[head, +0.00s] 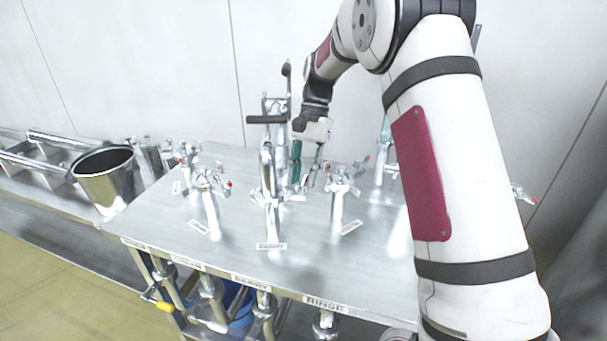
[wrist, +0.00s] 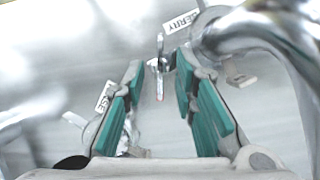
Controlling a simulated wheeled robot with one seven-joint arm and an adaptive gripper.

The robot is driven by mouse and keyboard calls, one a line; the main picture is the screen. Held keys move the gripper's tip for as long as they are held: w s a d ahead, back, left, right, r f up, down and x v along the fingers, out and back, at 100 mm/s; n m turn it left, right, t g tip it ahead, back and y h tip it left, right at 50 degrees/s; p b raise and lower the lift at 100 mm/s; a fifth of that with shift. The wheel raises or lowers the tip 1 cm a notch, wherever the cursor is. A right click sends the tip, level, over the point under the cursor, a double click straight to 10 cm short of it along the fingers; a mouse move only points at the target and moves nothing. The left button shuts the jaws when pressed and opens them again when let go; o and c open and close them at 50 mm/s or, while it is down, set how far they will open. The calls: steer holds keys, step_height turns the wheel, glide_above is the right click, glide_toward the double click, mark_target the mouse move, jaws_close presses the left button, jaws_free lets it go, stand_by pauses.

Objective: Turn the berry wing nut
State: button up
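A small metal wing nut (wrist: 160,62) stands on the steel table, near a white label (wrist: 183,21) whose visible letters read "ERRY". My gripper (wrist: 158,70), with teal finger pads, is open. In the wrist view the wing nut shows in the gap between its two fingertips, with clear space on both sides. In the head view my gripper (head: 306,178) points down over the middle of the table, behind a tall tap. I cannot make out the wing nut there, nor tell the height gap.
A thick chrome pipe (wrist: 268,38) passes close to the right finger. A label ending in "SE" (wrist: 104,98) lies left of the left finger. Taps with red tips (head: 208,182) stand around the steel table (head: 160,215). A metal pot (head: 108,180) is at the left.

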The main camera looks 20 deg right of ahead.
steer(key=shift+r, duration=0.1)
steer(key=v, duration=1.1)
steer(key=shift+w+d+r, duration=0.15)
steer(key=shift+d+r, duration=0.05)
steer(key=shift+r, duration=0.15)
